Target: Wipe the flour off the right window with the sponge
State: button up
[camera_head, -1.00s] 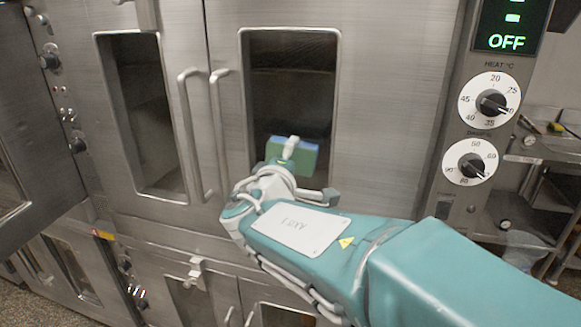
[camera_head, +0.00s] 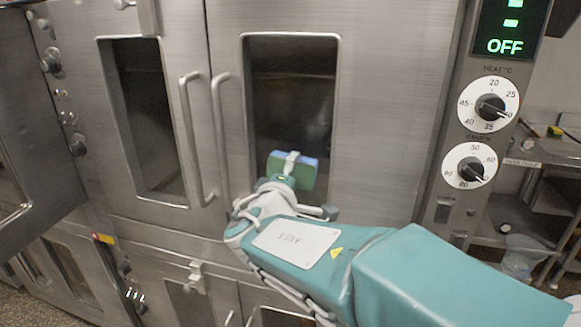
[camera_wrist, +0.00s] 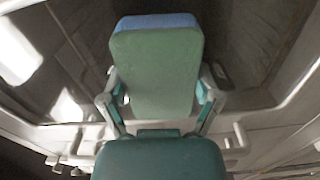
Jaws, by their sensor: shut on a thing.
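The right window (camera_head: 291,85) is a tall dark pane in the right steel oven door. A faint greyish haze shows on its lower part, but I cannot tell how much flour is there. My gripper (camera_head: 287,170) is in front of the window's lower half, shut on the sponge. The sponge (camera_head: 307,172) is green with a blue layer and is held at the pane; I cannot tell whether it touches. In the wrist view the sponge (camera_wrist: 155,75) stands between the two fingers of my gripper (camera_wrist: 158,100), its blue layer on the far side.
Two vertical door handles (camera_head: 218,135) stand just left of the right window. The left window (camera_head: 148,115) is in the neighbouring door. A control panel with dials (camera_head: 488,105) is at the right, and metal shelves (camera_head: 535,190) stand beyond it. An open door (camera_head: 30,150) is at far left.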

jog(key=shift+f, duration=5.1)
jog(key=shift+v, duration=2.95)
jog(key=shift+s+r, duration=0.1)
jog(key=v, duration=0.3)
